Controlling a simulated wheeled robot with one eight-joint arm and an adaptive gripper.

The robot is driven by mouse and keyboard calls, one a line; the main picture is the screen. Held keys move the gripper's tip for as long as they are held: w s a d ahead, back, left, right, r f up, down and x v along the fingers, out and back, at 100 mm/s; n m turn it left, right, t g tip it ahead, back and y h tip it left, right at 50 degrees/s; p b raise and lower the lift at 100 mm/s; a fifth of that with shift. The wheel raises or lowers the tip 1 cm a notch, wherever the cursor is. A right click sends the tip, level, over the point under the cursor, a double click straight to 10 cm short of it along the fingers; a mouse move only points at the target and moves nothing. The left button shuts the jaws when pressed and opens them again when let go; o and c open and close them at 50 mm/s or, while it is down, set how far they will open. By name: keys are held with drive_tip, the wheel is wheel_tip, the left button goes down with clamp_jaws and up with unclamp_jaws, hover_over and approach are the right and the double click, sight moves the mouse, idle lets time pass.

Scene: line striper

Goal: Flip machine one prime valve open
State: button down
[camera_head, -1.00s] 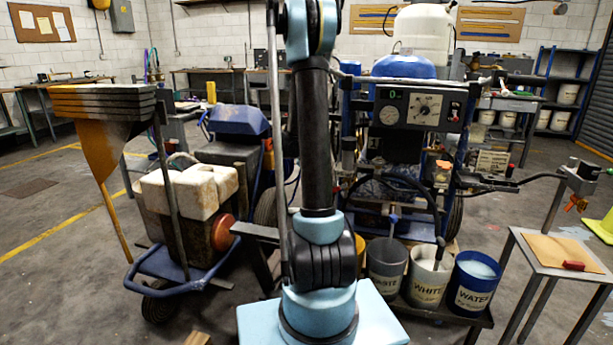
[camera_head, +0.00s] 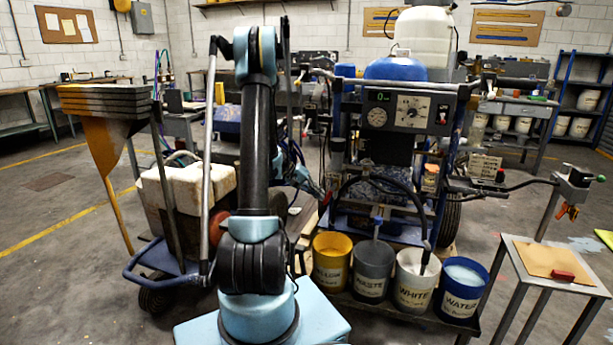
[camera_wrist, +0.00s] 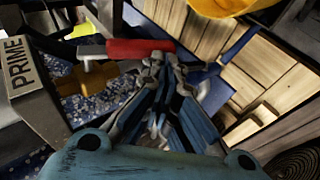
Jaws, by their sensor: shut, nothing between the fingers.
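The prime valve has a red handle (camera_wrist: 138,48) beside a "PRIME" plate (camera_wrist: 18,65) in the wrist view. The handle lies roughly sideways across the picture, with a brass-coloured fitting (camera_wrist: 85,75) below its left part. My gripper (camera_wrist: 160,62) is shut and empty. Its fingertips are at the right part of the handle; I cannot tell whether they touch it. In the head view my gripper (camera_head: 318,192) is small and low at the left side of the striping machine (camera_head: 408,110), partly hidden by my arm.
Yellow (camera_head: 332,262), grey waste (camera_head: 373,270), white (camera_head: 417,280) and blue water (camera_head: 461,288) buckets stand in front of the machine. A small table (camera_head: 545,262) is at right. A cart with a dirty white tank (camera_head: 180,200) is at left. Floor at far left is clear.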

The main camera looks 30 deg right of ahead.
drive_tip(key=shift+s+d+f, duration=0.35)
drive_tip(key=shift+s+f, duration=0.1)
drive_tip(key=shift+f, duration=0.2)
drive_tip(key=shift+s+d+f, duration=0.35)
drive_tip(key=shift+s+f, duration=0.05)
drive_tip(key=shift+f, duration=0.25)
drive_tip(key=w+a, duration=0.8)
drive_tip(key=a, duration=0.3)
drive_tip(key=shift+w+r, duration=0.25)
